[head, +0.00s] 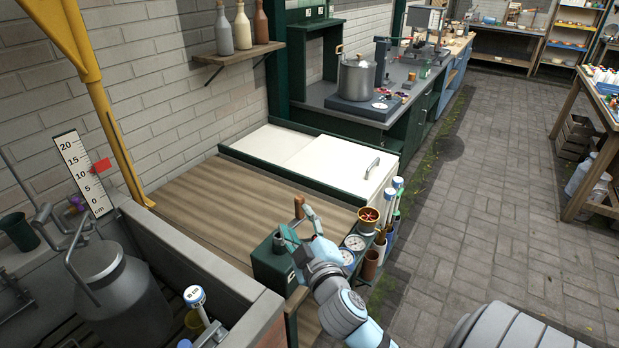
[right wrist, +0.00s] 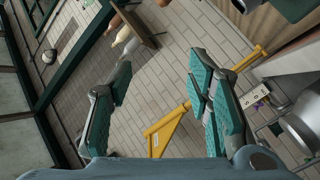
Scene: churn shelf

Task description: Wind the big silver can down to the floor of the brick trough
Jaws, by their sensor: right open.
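The big silver can (head: 125,300) is at the lower left of the head view, inside the brick trough (head: 215,262). Its bottom is out of sight, so I cannot tell its gap to the floor. An upright white scale (head: 82,172) behind it bears a red pointer (head: 102,165) between 10 and 15. A dark green box (head: 272,262) with an upright brown handle (head: 299,207) stands at the bench's front corner. My right gripper (head: 299,228) is open around or beside this handle; contact is unclear. It also shows open in the right wrist view (right wrist: 162,75), with no handle visible between the fingers.
A yellow post (head: 100,110) rises behind the trough. A wooden bench top (head: 215,205) lies right of it, beside a white lidded chest (head: 325,160). Open paving (head: 480,190) lies right.

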